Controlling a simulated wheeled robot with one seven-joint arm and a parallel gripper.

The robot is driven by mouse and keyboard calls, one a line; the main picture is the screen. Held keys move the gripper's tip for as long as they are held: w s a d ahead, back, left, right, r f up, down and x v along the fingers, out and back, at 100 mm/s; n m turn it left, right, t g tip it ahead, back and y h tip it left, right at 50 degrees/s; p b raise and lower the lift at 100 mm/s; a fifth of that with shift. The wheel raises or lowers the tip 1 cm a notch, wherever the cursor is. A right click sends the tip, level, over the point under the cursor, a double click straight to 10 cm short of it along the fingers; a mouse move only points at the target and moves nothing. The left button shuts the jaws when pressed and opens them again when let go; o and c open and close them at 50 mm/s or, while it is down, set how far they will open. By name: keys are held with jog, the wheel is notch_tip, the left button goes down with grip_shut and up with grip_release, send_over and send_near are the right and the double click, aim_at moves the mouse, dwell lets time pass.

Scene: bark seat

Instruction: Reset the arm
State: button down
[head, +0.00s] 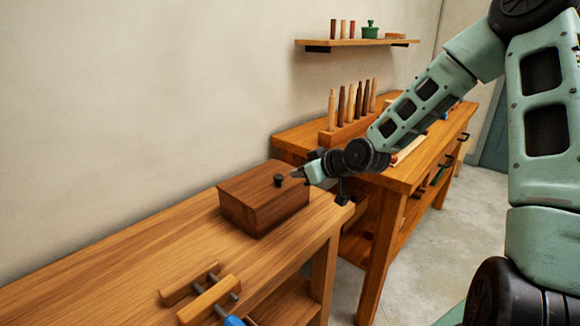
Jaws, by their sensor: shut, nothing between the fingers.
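My arm (420,105) comes in from the right side of the head view and reaches left over the benches. My gripper (297,173) is at its end, small in the view, shut and empty. It is close beside the dark knob (278,180) on top of a brown wooden box (262,205). I cannot tell whether the fingertips touch the knob. The box stands on the near wooden bench with its lid closed.
A wooden clamp (205,297) lies on the near bench (110,265). A farther bench (405,180) carries a rack of wooden tool handles (350,128) behind my forearm. A wall shelf (355,43) holds small items and a green pot (370,29). Bare floor (415,240) lies at the right.

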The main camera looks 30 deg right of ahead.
jog(key=s+d+f, duration=0.2)
jog(key=s, duration=0.3)
jog(key=s+a+r+n+g+h+p, duration=0.1)
jog(key=s+a+g+p, duration=0.15)
jog(key=s+a, duration=0.4)
jog(key=s+a+r+n+g+p, duration=0.1)
jog(key=s+a+n+g, duration=0.2)
jog(key=a, duration=0.6)
jog(key=s+a+r+g+h+p, duration=0.1)
jog(key=s+a+r, duration=0.3)
jog(key=s, duration=0.6)
jog(key=s+a+r+g+h+p, duration=0.1)
jog(key=s+a+r+g, duration=0.2)
jog(key=s, duration=0.8)
jog(key=shift+a+r+m+g+h+p, duration=0.3)
jog(key=shift+a+r+g+p, duration=0.1)
jog(key=shift+r+g, duration=0.4)
